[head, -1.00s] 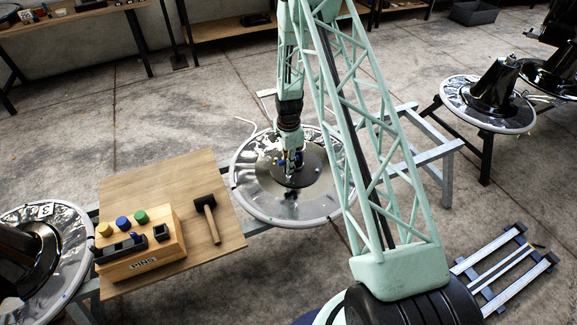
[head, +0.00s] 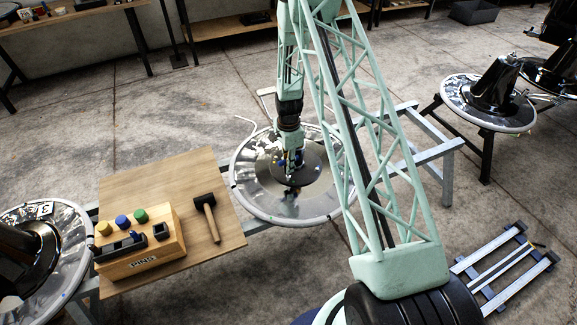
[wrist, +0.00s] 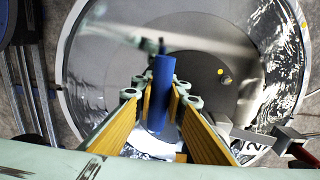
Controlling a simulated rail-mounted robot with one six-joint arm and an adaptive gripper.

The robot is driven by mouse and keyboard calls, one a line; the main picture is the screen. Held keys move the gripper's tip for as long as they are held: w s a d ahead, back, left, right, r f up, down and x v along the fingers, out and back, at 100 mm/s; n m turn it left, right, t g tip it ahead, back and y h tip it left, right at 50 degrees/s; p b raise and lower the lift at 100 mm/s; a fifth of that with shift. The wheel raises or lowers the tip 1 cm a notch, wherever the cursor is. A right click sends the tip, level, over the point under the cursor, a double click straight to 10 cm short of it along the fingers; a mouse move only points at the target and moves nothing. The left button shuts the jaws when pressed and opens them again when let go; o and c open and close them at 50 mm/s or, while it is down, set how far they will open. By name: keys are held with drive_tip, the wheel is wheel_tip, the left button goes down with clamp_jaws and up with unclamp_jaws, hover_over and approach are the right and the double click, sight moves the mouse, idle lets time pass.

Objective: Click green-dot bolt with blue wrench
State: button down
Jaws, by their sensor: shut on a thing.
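The shiny base disc (wrist: 95,70) fills most of the wrist view behind the wrench. A yellow dot (wrist: 221,71) shows on the disc, right of the wrench.
A wooden board (head: 150,180) left of the base holds a wooden block labelled PINS (head: 150,262), with yellow, blue and green knobs, and a dark-headed hammer (head: 208,218). Another round base (head: 70,250) stands at far left. More bases (head: 487,118) stand at right.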

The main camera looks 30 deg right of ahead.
drive_tip(key=shift+m, duration=0.5)
drive_tip(key=shift+m, duration=1.8)
drive_tip(key=shift+m, duration=0.4)
drive_tip(key=shift+m, duration=1.9)
drive_tip(key=shift+m, duration=0.3)
drive_tip(key=shift+m, duration=2)
drive_tip(key=shift+m, duration=0.3)
